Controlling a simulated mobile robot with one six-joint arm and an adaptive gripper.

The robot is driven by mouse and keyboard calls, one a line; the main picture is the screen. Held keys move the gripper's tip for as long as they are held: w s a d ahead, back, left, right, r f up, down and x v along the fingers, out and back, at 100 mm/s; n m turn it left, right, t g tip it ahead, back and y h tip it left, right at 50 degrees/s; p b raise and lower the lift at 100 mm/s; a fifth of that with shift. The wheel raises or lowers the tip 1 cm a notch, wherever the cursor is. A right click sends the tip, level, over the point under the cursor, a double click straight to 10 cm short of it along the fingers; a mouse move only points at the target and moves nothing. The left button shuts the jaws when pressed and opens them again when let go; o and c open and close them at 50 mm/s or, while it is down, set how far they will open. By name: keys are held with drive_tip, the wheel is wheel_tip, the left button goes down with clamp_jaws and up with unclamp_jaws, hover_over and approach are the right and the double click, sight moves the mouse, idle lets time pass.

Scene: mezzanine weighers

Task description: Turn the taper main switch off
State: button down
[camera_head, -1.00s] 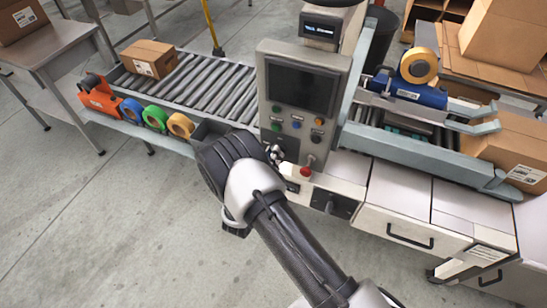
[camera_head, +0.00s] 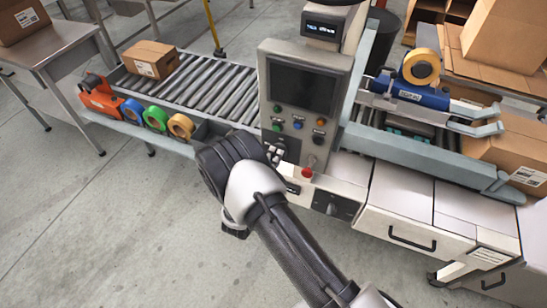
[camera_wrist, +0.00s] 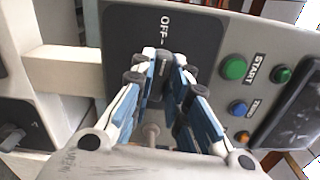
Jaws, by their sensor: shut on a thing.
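The switch (camera_wrist: 167,66) is a dark handle on a black plate (camera_wrist: 200,38) of the grey control console. The word OFF with a short line is printed on the plate, beyond the handle in the wrist view. My gripper (camera_wrist: 165,78) is shut on the handle, with its blue-padded fingers on either side of it. The fingers hide much of the handle, so its exact angle is hard to tell. In the head view my gripper (camera_head: 274,154) is at the console's lower front, and the handle is hidden there.
The console (camera_head: 345,62) carries a dark screen (camera_head: 302,84), coloured buttons and a red button (camera_head: 307,173). Beside the handle are a green START button (camera_wrist: 234,68) and a blue button (camera_wrist: 238,108). A roller conveyor (camera_head: 210,82) and tape rolls are left. Open floor lies in front.

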drive_tip(key=shift+n, duration=0.5)
idle(0.3)
drive_tip(key=c, duration=1.6)
unclamp_jaws()
drive_tip(key=shift+o, duration=0.2)
drive_tip(key=v, duration=1.2)
